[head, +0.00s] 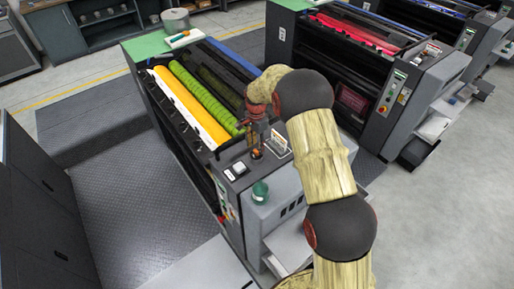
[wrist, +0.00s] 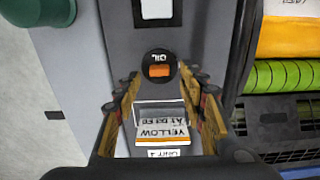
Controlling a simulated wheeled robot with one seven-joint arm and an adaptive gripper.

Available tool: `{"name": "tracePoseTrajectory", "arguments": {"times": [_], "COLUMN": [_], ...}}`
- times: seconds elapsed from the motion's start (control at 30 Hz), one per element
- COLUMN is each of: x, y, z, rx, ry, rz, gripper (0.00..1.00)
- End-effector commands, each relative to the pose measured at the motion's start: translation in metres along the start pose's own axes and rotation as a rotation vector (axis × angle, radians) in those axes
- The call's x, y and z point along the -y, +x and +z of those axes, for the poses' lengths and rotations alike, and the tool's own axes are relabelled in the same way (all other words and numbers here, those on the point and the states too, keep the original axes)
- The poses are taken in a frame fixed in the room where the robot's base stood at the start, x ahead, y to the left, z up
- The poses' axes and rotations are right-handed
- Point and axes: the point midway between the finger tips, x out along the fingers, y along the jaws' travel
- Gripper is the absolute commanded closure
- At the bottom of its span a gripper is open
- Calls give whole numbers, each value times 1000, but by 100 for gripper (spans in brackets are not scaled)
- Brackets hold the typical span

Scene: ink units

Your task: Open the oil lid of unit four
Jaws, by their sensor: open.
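The oil lid (wrist: 159,69) shows in the wrist view as a round black cap. It has an orange part in its middle and white OIL lettering that reads upside down. It sits on the grey top of the unit with yellow rollers. A card below it (wrist: 162,130) reads YELLOW and UNIT 4. My gripper (wrist: 164,82) is open and empty, with one finger on each side of the view, and the lid lies between and just beyond the fingertips. I cannot tell the height between them. In the head view my gripper (head: 256,128) is over this unit's near end.
A green knob (head: 260,188) and a white-topped switch panel (head: 238,169) stand near the lid. Yellow and green rollers (head: 190,105) lie beside it. Another unit with a red roller (head: 355,35) is to the right. Open floor (head: 450,225) lies at right.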

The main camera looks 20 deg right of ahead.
Motion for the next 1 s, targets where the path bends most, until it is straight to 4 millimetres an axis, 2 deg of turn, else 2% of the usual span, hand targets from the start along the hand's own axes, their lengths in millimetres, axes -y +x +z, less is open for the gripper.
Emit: {"name": "tracePoseTrajectory", "arguments": {"times": [0.2,0.57,1.0], "x": [0,0,0], "y": [23,27,27], "z": [0,0,0], "rx": [0,-1,-1], "ry": [0,-1,-1], "rz": [1,-1,-1], "gripper": [59,60,85]}}
